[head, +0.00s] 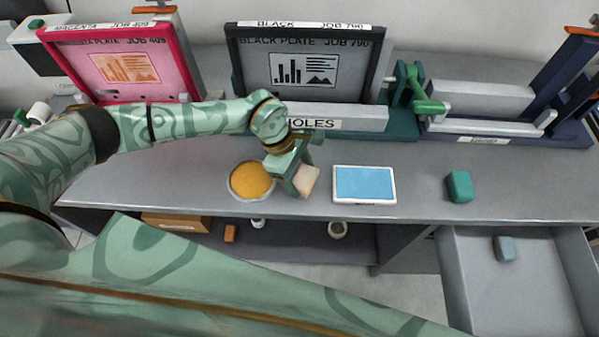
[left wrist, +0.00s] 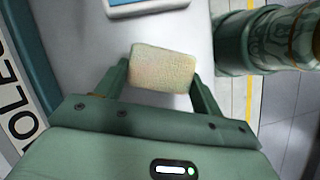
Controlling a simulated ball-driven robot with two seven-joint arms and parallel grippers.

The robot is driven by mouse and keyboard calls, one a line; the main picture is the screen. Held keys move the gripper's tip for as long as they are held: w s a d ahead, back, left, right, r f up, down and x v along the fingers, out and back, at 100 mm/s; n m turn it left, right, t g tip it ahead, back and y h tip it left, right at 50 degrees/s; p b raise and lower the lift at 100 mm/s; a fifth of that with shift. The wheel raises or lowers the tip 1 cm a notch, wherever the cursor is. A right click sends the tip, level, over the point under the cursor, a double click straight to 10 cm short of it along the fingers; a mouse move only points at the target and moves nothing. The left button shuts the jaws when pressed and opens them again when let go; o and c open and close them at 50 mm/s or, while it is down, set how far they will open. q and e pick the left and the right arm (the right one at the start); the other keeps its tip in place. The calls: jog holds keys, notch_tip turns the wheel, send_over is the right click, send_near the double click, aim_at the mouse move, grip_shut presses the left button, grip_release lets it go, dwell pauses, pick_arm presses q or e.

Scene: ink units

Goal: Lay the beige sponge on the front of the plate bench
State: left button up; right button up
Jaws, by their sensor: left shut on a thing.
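The beige sponge (head: 305,180) is at the front part of the plate bench (head: 420,195), between the orange dish and the blue-topped tray. My left gripper (head: 293,180) is shut on it. In the left wrist view the sponge (left wrist: 162,68) sits between the two green fingers, with the grey bench top around it. I cannot tell whether its underside touches the bench. My right gripper is not in view.
An orange-filled round dish (head: 250,181) is just left of the gripper, and a white-rimmed blue tray (head: 364,184) just right. A green block (head: 460,186) lies farther right. An open drawer (head: 515,290) holds a grey-blue block (head: 504,248). The HOLES-labelled rail (head: 350,118) stands behind.

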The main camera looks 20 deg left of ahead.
pick_arm(q)
jog(key=o, duration=0.9)
jog(key=v, duration=1.2)
